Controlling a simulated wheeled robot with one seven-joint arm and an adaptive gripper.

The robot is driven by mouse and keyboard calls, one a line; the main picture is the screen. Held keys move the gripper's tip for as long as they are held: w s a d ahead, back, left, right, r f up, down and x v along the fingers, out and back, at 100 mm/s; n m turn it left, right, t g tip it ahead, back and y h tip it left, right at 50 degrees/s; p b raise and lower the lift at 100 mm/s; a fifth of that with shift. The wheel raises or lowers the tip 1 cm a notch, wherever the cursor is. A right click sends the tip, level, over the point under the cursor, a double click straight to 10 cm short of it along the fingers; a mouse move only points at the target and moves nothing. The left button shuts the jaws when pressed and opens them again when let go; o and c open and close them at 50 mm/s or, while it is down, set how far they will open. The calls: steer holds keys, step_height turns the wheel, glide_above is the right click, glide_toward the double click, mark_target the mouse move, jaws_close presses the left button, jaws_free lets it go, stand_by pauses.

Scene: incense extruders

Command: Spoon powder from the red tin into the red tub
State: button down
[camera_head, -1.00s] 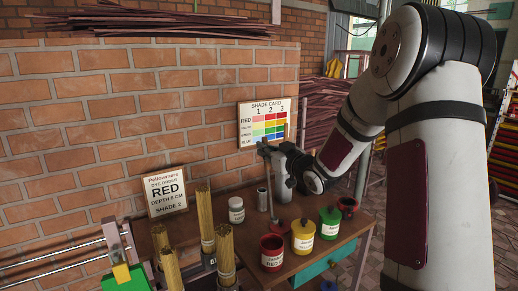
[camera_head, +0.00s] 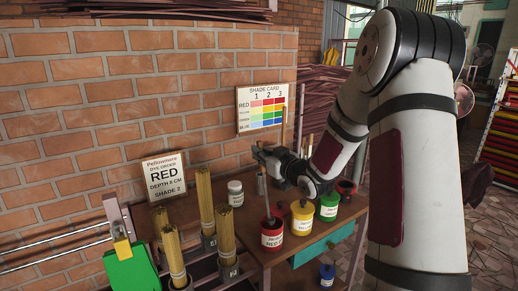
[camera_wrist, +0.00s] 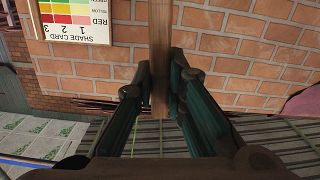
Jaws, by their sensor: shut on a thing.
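My gripper (camera_head: 264,156) is above the table, left of the arm's wrist. In the wrist view its fingers (camera_wrist: 160,75) are shut on an upright wooden handle (camera_wrist: 160,45). The red tin (camera_head: 272,238), with a white label, stands at the table's front edge, below my gripper. Its inside is not clear. A small dark red tub (camera_head: 346,187) stands at the table's right end, partly behind my arm.
A yellow tin (camera_head: 302,222) and a green tin (camera_head: 328,208) stand right of the red tin. A white jar (camera_head: 235,194) stands behind at left. Incense bundles (camera_head: 225,230) stand in holders at front left. The brick wall (camera_head: 120,75) closes the back.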

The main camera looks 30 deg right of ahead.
steer(key=shift+f+b, duration=2.2)
steer(key=shift+f, duration=1.8)
steer(key=shift+r+p, duration=4.9)
steer(key=shift+r, duration=2.75)
